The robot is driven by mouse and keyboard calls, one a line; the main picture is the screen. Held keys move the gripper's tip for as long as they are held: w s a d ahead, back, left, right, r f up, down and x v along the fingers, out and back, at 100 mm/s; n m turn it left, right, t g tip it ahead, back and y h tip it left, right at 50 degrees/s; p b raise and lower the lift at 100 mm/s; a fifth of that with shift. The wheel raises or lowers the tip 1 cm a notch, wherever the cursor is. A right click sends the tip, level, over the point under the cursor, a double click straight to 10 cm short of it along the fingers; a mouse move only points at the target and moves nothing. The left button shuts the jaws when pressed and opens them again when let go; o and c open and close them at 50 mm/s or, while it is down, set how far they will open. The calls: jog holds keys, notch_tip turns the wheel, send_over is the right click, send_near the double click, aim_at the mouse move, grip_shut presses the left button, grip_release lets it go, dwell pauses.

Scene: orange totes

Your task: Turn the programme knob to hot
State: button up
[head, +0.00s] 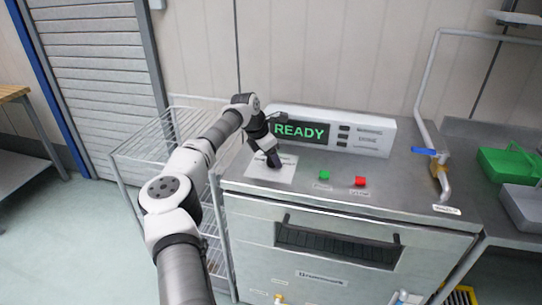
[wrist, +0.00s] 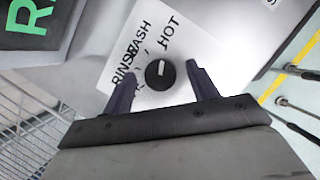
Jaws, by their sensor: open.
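The programme knob (wrist: 158,74) is a small round black dial with a white pointer mark, on a white label plate (wrist: 192,18) reading RINSE, WASH and HOT. In the wrist view the mark points roughly up the picture; I cannot tell exactly which word it lines up with. My gripper (wrist: 160,72) is open, one dark finger on each side of the knob, with a visible gap on both sides. In the head view my gripper (head: 272,161) is low over the plate (head: 284,174) on the machine top and hides the knob.
A display box (head: 345,134) reading READY stands just behind the plate. A green button (head: 324,174) and a red button (head: 360,181) sit to the right. A tap with a blue lever (head: 424,151) is farther right. A wire rack (head: 150,150) stands left of the machine.

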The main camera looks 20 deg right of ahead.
jog(key=b+v, duration=0.3)
jog(key=v, duration=1.1)
jog(key=shift+d+f, duration=0.1)
